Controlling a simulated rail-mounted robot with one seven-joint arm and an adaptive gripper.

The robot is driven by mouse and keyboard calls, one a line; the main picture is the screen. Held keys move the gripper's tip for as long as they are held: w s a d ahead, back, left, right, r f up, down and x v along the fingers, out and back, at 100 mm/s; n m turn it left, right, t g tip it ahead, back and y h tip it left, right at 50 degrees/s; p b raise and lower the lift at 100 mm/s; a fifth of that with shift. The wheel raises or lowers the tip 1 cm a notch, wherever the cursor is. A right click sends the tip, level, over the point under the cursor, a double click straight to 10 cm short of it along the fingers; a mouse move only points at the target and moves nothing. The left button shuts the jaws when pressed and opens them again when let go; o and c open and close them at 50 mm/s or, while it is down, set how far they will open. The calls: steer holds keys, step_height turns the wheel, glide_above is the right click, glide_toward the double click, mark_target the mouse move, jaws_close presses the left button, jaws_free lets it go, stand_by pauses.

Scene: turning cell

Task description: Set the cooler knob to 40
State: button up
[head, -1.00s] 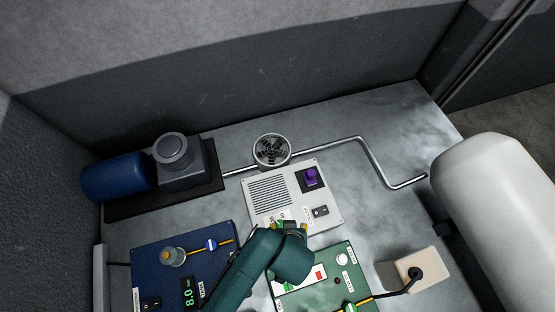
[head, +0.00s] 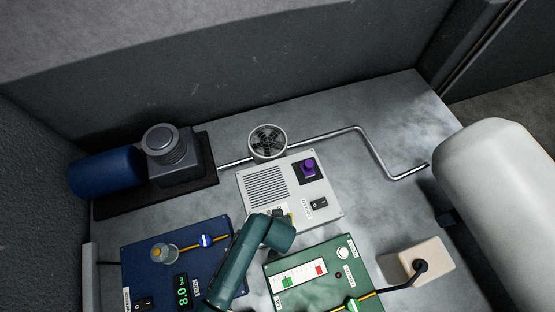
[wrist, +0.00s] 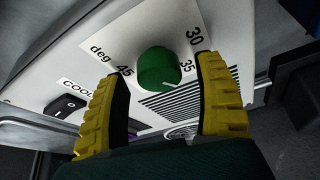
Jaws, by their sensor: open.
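The cooler knob (wrist: 158,70) is a round green knob on a white dial plate (wrist: 138,30) in the wrist view. The plate reads "deg", 45, 35 and 30; no 40 mark is visible. A short white line on the knob lies on its right side, near the 35. My gripper (wrist: 165,72) is open, with one yellow finger on each side of the knob. I cannot tell whether either finger touches it. In the head view the cooler panel (head: 267,190) is light grey with a grille, and my arm hides the knob.
The cooler panel also carries a rocker switch (head: 319,203) and a purple knob (head: 307,167). A fan (head: 267,142) and pipe (head: 350,130) stand behind it. A blue panel (head: 135,262) and a green panel (head: 350,262) lie in front. A white tank (head: 500,190) stands right.

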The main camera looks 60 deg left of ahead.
steer(key=shift+a+f, duration=0.1)
steer(key=shift+f, duration=0.15)
steer(key=shift+c, duration=0.2)
steer(key=c, duration=1.1)
